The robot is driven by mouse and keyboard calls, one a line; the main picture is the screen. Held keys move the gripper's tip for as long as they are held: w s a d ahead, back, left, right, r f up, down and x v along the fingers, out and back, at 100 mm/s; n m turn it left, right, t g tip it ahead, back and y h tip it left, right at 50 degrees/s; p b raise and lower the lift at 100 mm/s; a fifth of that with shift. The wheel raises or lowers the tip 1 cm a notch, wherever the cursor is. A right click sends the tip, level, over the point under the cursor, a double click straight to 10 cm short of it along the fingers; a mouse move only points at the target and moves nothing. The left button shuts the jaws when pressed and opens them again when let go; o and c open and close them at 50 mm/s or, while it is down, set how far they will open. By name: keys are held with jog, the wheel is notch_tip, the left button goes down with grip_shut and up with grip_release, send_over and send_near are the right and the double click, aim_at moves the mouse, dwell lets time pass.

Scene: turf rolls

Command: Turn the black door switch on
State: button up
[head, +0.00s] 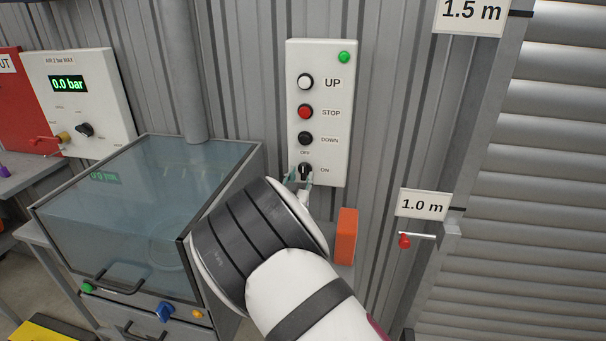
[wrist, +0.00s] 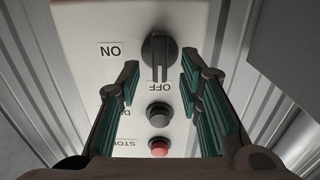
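The black door switch (head: 305,170) is a rotary knob at the bottom of the white control panel (head: 323,60). OFF is printed above it and ON to its right. In the wrist view, which shows the panel upside down, the switch (wrist: 158,50) has its ridge upright in line with the OFF label. My gripper (head: 299,182) is at the switch in the head view. In the wrist view my gripper (wrist: 160,85) is open, with one finger to each side of the knob's line and visible gaps. Whether the fingertips reach beside the knob is unclear.
Above the switch are the black DOWN button (head: 305,138), red STOP button (head: 305,112) and white UP button (head: 305,82). A green light (head: 344,57) is at the top. A glass-lidded cabinet (head: 140,210) stands left; an orange block (head: 346,236) is below the panel.

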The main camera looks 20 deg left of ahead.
aim_at(304, 172)
jog(key=shift+x, duration=1.45)
grip_shut()
